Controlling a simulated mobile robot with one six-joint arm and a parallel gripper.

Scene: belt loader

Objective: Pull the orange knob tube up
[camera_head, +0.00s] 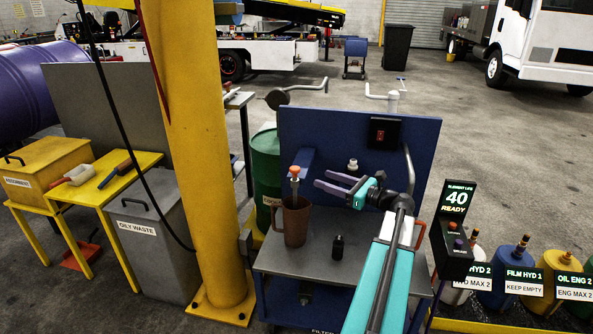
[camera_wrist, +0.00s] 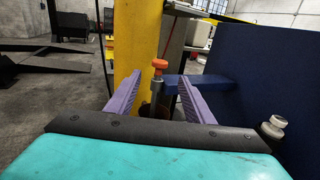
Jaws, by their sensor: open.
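The orange knob (camera_head: 294,171) tops a short grey tube (camera_head: 295,186) at the end of a blue bracket on the blue back panel. The tube's lower end meets the mouth of a brown jug (camera_head: 292,222); how far it goes in is hidden. My gripper (camera_head: 321,180) has purple fingers, is open and empty, and stops a little right of the tube, apart from it. In the wrist view, the knob (camera_wrist: 160,64) and tube (camera_wrist: 158,83) appear between and just beyond the fingertips (camera_wrist: 160,76), with the knob above fingertip level.
The blue panel (camera_head: 350,130) rises behind the grey bench top (camera_head: 270,262). A small black bottle (camera_head: 338,247) stands on the bench right of the jug. A yellow post (camera_head: 195,150) stands to the left. A black display box (camera_head: 457,205) stands at the right.

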